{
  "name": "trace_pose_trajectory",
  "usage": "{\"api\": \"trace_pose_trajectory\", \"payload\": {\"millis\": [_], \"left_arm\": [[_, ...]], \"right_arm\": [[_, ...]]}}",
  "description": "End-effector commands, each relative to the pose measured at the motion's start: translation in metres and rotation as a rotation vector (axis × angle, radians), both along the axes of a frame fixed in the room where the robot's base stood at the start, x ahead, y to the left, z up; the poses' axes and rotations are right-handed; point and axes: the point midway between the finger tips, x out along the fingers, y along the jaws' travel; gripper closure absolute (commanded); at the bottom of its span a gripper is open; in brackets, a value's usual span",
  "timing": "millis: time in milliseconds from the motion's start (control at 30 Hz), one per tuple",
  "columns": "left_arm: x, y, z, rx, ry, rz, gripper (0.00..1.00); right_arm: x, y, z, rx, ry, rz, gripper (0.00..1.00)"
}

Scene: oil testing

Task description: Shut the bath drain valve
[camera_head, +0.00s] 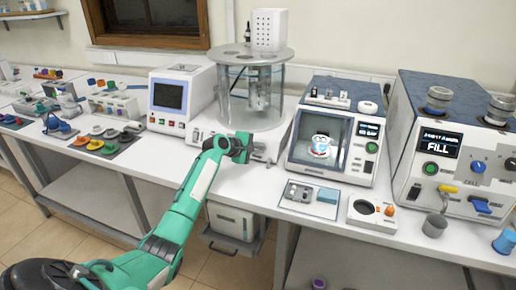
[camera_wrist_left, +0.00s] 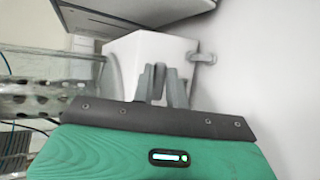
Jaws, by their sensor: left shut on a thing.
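The bath is a clear glass cylinder (camera_head: 232,100) with a grey lid, on a white base (camera_head: 205,130) at the middle of the bench. My left gripper (camera_head: 243,150) is at the right front of this base. In the left wrist view its fingers (camera_wrist_left: 160,85) are close together in front of a white block (camera_wrist_left: 150,48). They are shut on the small drain valve at the base, which the fingers mostly hide. A small grey fitting (camera_wrist_left: 205,58) sticks out from the block's right side. The valve's angle cannot be made out. My right gripper is out of view.
A windowed instrument (camera_head: 335,140) stands close to the right of my left gripper. A screened white device (camera_head: 180,98) is left of the bath. A large "FILL" unit (camera_head: 455,140) stands far right. The bench front (camera_head: 225,168) near the gripper is mostly clear.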

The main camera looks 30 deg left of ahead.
Motion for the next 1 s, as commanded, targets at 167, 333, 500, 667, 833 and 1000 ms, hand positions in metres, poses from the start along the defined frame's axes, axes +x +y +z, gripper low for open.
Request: {"api": "trace_pose_trajectory", "payload": {"millis": [167,333,500,667,833,1000], "left_arm": [[0.0,-0.001,-0.002,0.003,0.003,-0.003,1.0],[0.0,-0.001,-0.002,0.003,0.003,-0.003,0.82],[0.0,0.0,-0.001,0.002,0.002,-0.001,0.64],[0.0,0.0,-0.001,0.001,0.002,-0.001,0.64],[-0.006,0.002,0.001,0.002,0.002,0.0,0.64],[-0.027,0.008,0.01,0.004,0.001,-0.001,0.64]], "right_arm": [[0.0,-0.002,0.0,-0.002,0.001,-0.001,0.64],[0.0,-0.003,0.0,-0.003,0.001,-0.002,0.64],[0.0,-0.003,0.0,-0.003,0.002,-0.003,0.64],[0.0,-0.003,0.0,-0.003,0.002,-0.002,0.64],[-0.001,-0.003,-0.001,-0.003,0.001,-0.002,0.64],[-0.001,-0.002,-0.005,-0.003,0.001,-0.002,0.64]]}}
